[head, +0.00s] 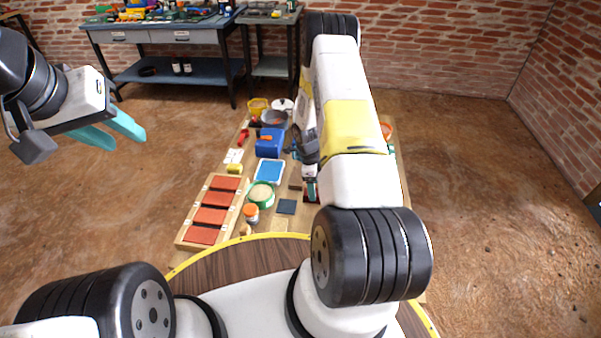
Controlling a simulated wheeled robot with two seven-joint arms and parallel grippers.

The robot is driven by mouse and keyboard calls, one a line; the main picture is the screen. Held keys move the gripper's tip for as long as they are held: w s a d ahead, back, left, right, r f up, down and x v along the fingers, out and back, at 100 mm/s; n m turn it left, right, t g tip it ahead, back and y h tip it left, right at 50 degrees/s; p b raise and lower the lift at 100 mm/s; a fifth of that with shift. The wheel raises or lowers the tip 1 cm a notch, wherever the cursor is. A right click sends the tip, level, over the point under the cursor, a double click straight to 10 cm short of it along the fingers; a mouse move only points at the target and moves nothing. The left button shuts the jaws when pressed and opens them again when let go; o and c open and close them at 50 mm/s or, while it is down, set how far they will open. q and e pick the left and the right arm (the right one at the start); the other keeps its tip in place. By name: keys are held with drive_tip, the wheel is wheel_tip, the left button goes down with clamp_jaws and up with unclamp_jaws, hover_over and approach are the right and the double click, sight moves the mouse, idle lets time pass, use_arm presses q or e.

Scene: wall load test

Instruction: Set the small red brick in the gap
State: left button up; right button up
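Red bricks (209,216) lie in a row in a pale wooden tray at the left of the low table. A small patch of red shows at my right gripper (311,188), at the table's middle; I cannot tell whether it is the small red brick. My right arm hides much of the table's right side, and the gap cannot be made out. The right fingers are small and partly hidden, so their opening is unclear. My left gripper (112,131) is in the air left of the table, its teal fingers apart with nothing between them.
On the table (184,257) are a blue box (269,143), a blue-and-white tray (269,171), a green tub (261,194), an orange-lidded jar (251,213) and a dark square (287,207). A workbench (160,37) stands at the brick wall. The floor either side is clear.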

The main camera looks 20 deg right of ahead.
wheel_tip(320, 180, down, 4)
drive_tip(key=shift+s+d+r, duration=0.1)
drive_tip(key=shift+s+r, duration=0.05)
clamp_jaws()
idle(0.3)
